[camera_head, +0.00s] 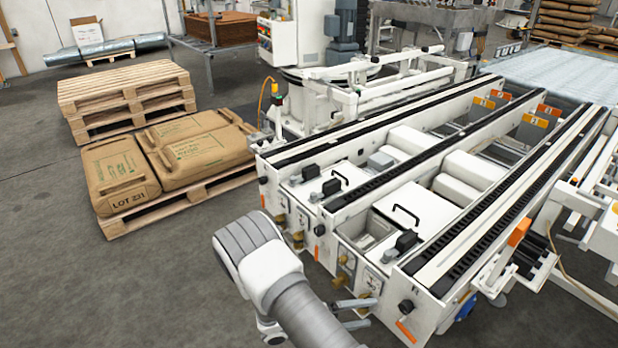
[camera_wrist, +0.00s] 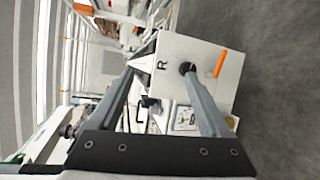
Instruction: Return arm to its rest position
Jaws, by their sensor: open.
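My gripper (camera_head: 362,313) shows at the bottom centre of the head view, low in front of the near end of the white conveyor frame (camera_head: 375,248). The rest of my arm reaches up from the bottom edge there. In the wrist view my gripper (camera_wrist: 158,70) has its two dark fingers spread wide apart, with nothing held between them. I cannot tell how far the fingertips are from the plate.
Brown sacks (camera_head: 190,148) lie on a wooden pallet (camera_head: 182,200) at left. Stacked empty pallets (camera_head: 125,85) stand behind it. The conveyor fills the centre and right, close to my gripper. Open grey floor (camera_head: 120,290) lies at the lower left.

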